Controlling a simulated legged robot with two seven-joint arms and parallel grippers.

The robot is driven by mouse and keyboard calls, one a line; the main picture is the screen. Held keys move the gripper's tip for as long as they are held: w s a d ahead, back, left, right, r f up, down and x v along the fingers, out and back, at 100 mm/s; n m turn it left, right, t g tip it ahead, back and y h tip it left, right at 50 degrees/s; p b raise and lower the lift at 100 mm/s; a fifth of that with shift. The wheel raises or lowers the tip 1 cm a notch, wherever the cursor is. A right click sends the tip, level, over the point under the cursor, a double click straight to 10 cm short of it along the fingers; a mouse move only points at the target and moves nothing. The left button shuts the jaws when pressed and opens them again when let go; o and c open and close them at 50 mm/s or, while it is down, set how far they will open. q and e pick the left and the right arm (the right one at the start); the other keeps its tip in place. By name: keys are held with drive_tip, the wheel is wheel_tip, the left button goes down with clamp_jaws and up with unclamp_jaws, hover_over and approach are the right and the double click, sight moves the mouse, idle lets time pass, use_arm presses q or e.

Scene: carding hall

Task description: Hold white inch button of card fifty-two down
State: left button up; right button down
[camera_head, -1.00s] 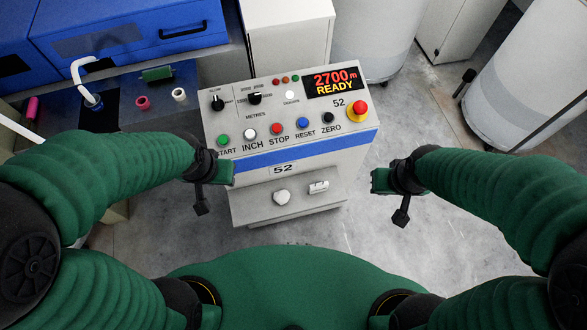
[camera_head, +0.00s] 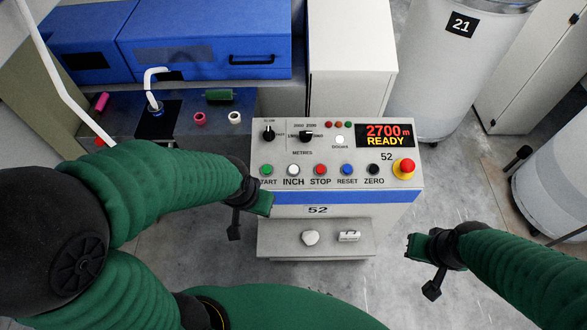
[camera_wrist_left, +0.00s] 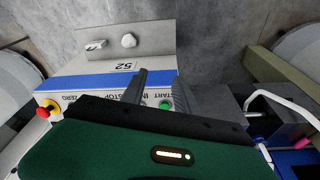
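The white INCH button (camera_head: 294,170) is on the sloping panel of card 52 (camera_head: 230,150), between the green START button (camera_head: 267,170) and the red STOP button (camera_head: 320,169). My left gripper (camera_head: 266,204) is at the panel's lower left edge, just below the START label and apart from the INCH button in the picture. In the left wrist view, its two dark fingers (camera_wrist_left: 152,82) stand apart with a gap between them; the green START button shows there and the INCH button is not clearly visible. My right gripper (camera_head: 412,246) is off the console's right side, touching nothing visible.
The display (camera_head: 385,135) reads 2700 m READY. A blue RESET button (camera_head: 347,169), a black ZERO button (camera_head: 374,168) and a red emergency button (camera_head: 404,167) are to the right. A blue machine (camera_head: 205,40) stands behind left. Floor is clear at lower right.

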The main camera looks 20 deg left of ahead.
use_arm(q)
drive_tip(key=shift+c, duration=0.5)
clamp_jaws()
idle(1.1)
